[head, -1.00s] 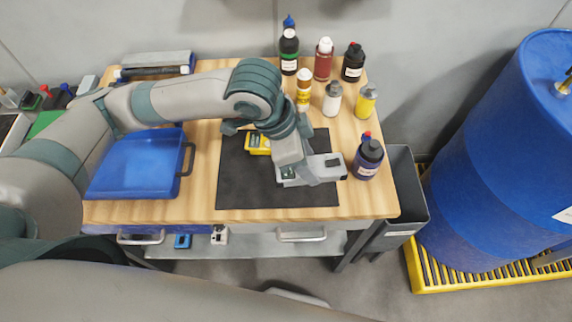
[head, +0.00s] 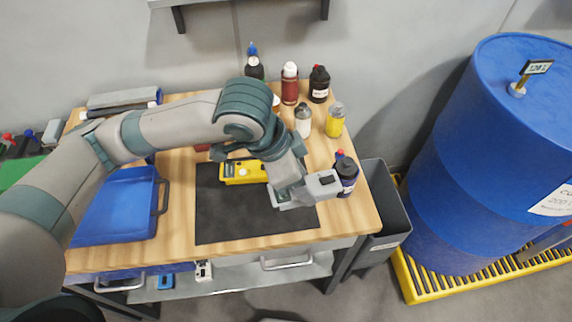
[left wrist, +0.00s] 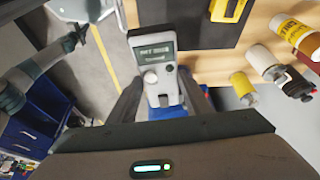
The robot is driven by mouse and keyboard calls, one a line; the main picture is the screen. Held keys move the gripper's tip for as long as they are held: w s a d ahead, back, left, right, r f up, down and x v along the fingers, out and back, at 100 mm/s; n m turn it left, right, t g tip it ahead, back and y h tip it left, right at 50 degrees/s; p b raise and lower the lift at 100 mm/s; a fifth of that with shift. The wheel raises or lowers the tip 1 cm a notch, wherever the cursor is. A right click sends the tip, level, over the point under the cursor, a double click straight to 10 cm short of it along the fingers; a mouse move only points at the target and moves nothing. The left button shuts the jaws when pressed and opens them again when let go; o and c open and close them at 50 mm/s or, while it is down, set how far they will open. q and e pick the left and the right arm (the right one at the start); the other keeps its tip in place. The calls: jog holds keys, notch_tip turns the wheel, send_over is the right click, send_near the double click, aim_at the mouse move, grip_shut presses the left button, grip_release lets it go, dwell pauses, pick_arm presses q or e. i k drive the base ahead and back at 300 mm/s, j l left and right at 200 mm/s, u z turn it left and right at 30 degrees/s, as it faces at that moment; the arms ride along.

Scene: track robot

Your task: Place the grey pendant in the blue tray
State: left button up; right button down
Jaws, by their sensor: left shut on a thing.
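The grey pendant (left wrist: 155,62), a slim handset with a small dark display and a round button, shows between the fingers in the left wrist view. My left gripper (left wrist: 160,95) is shut on it. In the head view my left gripper (head: 297,194) is over the right part of the dark mat, and I cannot clearly tell pendant from hand there. The blue tray (head: 112,212) lies at the left of the wooden bench, empty where it shows; my left arm hides part of it. I cannot make out my right gripper in either view.
A yellow device (head: 243,172) lies on the dark mat (head: 225,220). A dark purple bottle (head: 346,178) stands close to the right of my left gripper. Several more bottles stand at the bench's back right. A grey bin (head: 385,210) and blue drum (head: 500,130) are beyond the right edge.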

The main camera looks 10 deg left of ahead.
aim_at(104, 211)
jog(key=k+j, duration=0.1)
jog(key=j, duration=1.85)
jog(key=k, duration=0.05)
